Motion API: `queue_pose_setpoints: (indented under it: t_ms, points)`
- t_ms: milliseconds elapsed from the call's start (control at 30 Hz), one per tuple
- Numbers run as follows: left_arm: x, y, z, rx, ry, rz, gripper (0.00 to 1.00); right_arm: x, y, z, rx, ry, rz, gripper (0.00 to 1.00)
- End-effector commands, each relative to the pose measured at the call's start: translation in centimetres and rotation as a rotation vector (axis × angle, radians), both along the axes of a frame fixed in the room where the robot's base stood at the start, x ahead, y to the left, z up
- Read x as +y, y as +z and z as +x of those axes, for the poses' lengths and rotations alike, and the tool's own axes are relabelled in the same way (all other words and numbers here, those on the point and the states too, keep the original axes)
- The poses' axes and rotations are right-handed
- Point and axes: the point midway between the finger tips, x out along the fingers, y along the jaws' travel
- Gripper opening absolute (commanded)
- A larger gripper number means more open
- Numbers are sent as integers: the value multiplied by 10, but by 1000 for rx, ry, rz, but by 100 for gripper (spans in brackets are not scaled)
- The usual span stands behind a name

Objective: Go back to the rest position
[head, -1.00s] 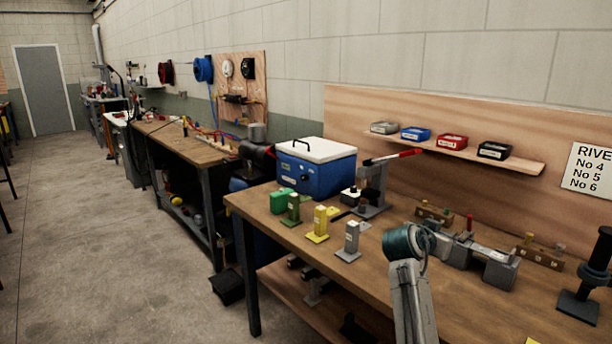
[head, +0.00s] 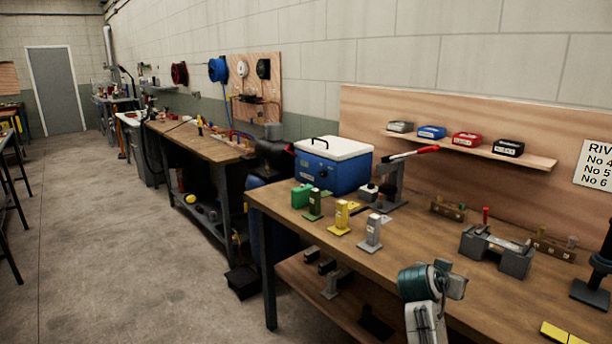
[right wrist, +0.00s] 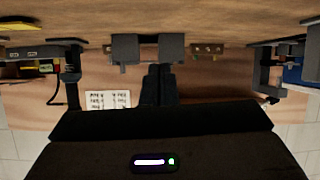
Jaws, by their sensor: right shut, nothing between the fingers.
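My right gripper (right wrist: 157,72) shows in the right wrist view, its two dark fingers together with nothing between them. That view is upside down. Beyond the fingertips is the grey fixture block (right wrist: 124,48), apart from them as far as I can tell. In the head view my arm with a teal joint (head: 418,282) rises from the bottom, over the front part of the wooden bench (head: 400,262). Its fingertips cannot be made out there. The grey fixture (head: 514,260) stands on the bench farther back and to the right. My left gripper is not in view.
On the bench stand green, yellow and grey blocks (head: 370,232), a lever press (head: 390,185) and a blue cooler (head: 335,172). A black stand (head: 590,293) is at the right. A shelf (head: 480,148) holds small bins. The floor (head: 120,260) at left is clear.

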Motion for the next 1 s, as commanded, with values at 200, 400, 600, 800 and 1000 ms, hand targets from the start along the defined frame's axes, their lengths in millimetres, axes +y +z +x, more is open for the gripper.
queue_pose_setpoints:
  t_ms: [200, 400, 600, 800, 1000]
  points:
    - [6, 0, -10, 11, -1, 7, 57, 0, -63, -48, 116, 65, 34, 0]
    - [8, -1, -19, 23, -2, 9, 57, 5, -135, -129, 282, 180, 82, 0]
    - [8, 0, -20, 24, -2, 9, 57, 20, -189, -230, 461, 340, 136, 0]
    - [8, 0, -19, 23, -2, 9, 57, 39, -213, -317, 603, 496, 185, 0]
    - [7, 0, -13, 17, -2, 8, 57, 52, -218, -371, 685, 599, 218, 0]
